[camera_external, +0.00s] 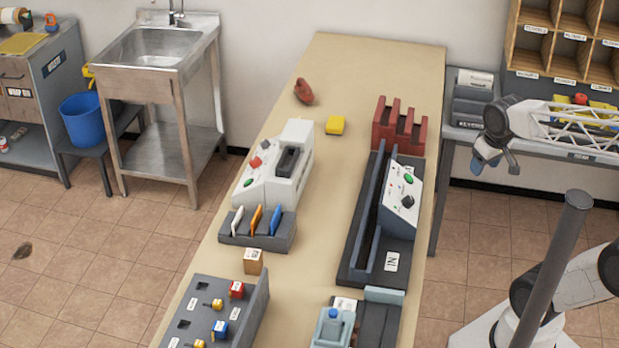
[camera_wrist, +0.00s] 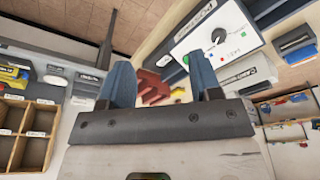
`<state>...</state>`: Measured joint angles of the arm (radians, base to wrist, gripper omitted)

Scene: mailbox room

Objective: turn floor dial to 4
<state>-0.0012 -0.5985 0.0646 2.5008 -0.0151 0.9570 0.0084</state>
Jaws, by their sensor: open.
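A white control panel (camera_external: 401,192) sits on a long dark machine on the table, with a green button and a black knob (camera_external: 408,201). The same kind of panel shows tilted in the wrist view, with a black knob (camera_wrist: 218,35) on its face; I take this knob as the floor dial, but its markings are too small to read. My gripper (camera_external: 494,166) is in the air right of the table, apart from the panel. In the wrist view, its two blue fingers (camera_wrist: 164,85) stand wide apart with nothing between them.
Red upright slots (camera_external: 399,130) stand behind the dark machine. A white machine (camera_external: 277,170) and a holder with colored cards (camera_external: 258,228) stand to the left. Wooden cubbies (camera_external: 560,50) are at the back right. The table's far end is mostly clear.

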